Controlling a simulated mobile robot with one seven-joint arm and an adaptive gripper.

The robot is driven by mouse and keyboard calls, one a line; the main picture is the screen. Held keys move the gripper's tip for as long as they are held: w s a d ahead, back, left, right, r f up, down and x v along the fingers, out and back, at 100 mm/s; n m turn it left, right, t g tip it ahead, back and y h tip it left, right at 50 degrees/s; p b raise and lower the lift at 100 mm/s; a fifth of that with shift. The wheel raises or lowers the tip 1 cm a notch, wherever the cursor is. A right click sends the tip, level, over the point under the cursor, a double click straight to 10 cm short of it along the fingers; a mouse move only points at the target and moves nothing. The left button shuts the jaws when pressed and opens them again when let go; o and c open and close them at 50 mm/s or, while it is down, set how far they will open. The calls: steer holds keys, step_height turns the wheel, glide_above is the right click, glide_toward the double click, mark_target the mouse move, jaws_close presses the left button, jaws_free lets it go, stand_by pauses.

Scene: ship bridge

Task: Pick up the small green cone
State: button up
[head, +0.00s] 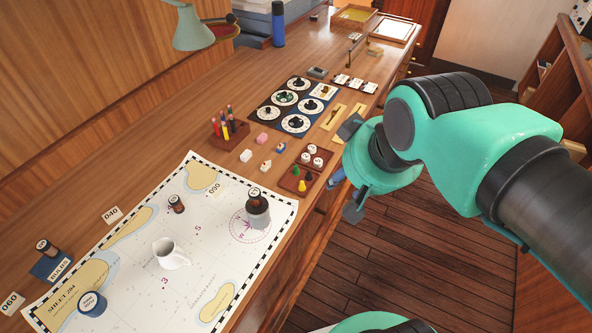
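The small green cone (296,171) stands on a small brown tray (287,183) near the right edge of the desk. A yellow cone (302,186) and a small red piece (308,175) share the tray. My gripper (350,170) is right of the tray, beyond the desk's edge, with its dark fingers spread wide apart. It is open and apart from the cone. No object shows between the fingers, though my wrist hides part of that space.
A tray of white pieces (313,157) sits just behind the cone tray. A chart (200,240) with a white mug (170,253) and a dark jar (258,210) lies in front. A pen holder (229,134) and dial board (292,105) stand farther back.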

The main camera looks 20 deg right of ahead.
steer(key=w+m+g+p, duration=0.1)
steer(key=w+g+p, duration=0.15)
steer(key=w, duration=0.95)
steer(key=m+g+p, duration=0.3)
steer(key=p, duration=0.4)
glide_above(296, 166)
step_height(296, 166, down, 18)
steer(key=f, duration=0.1)
steer(key=shift+w+r, duration=0.1)
steer(key=shift+f, duration=4.3)
steer(key=shift+f, duration=2.55)
